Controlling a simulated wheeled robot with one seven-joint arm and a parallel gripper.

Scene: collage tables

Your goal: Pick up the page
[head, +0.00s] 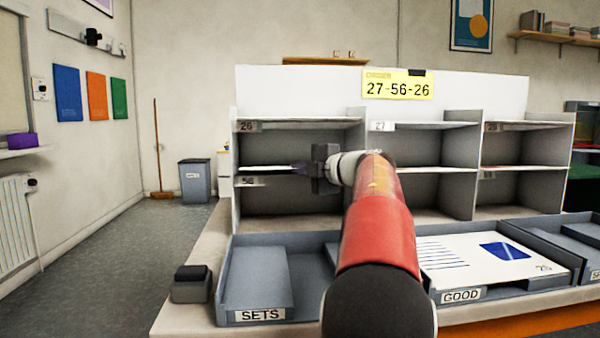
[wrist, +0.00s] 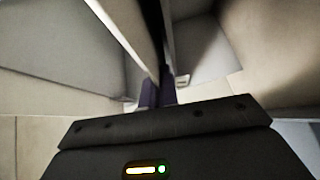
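In the head view my gripper (head: 300,168) is at the left column of the grey sorting rack, at the level of its middle shelf. Its fingers point left, close to a thin white page (head: 266,168) lying on the shelf above the "56" label. In the wrist view the two dark fingers (wrist: 157,93) are close together among pale shelf panels. Whether the page edge is between them, or the fingers are touching it, I cannot tell. A printed page (head: 480,258) with blue lines and a blue shape lies in the GOOD tray.
A yellow order card (head: 398,85) reads 27-56-26. The rack (head: 300,205) has shelves and upright dividers around my gripper. The SETS tray (head: 228,300) stands in front. A small dark grey device (head: 191,286) is at the table's left. Open floor lies left.

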